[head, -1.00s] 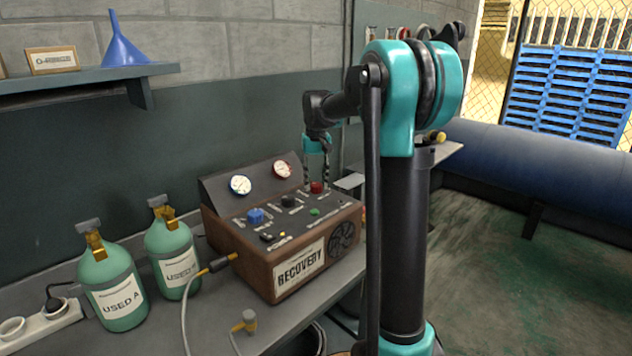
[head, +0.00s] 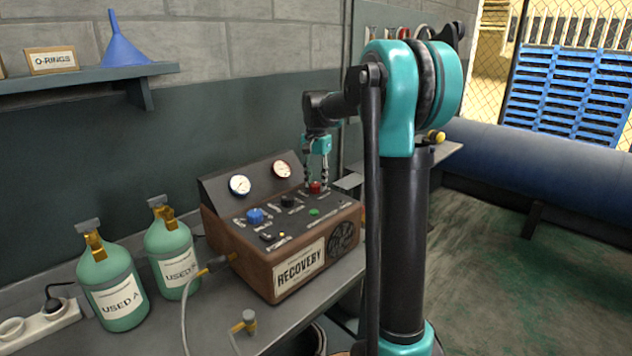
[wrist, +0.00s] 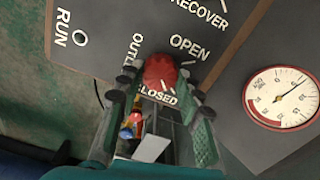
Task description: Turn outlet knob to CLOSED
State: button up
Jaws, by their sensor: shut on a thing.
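The red outlet knob (head: 315,188) sits at the back right of the recovery machine's sloping top panel (head: 335,208). In the wrist view the knob (wrist: 159,72) lies between the labels OPEN (wrist: 189,47) and CLOSED (wrist: 156,96), with OUTLET partly hidden beside it. A short white mark shows at the knob's edge toward CLOSED; I cannot tell whether it is on the knob or the panel. My gripper (head: 316,180) points down from above, with its fingers on either side of the knob, shut on it. The fingers also frame it in the wrist view (wrist: 160,88).
A blue knob (head: 255,215), a black knob (head: 288,201) and a green button (head: 314,212) share the panel. Two gauges (head: 240,185) (head: 281,169) stand behind them. Two green cylinders (head: 113,290) (head: 172,255) stand left on the bench.

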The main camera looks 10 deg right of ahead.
aim_at(316, 184)
jog(key=shift+m, duration=0.3)
jog(key=o, duration=1.2)
jog(key=shift+c, duration=0.2)
notch_tip(316, 184, up, 12)
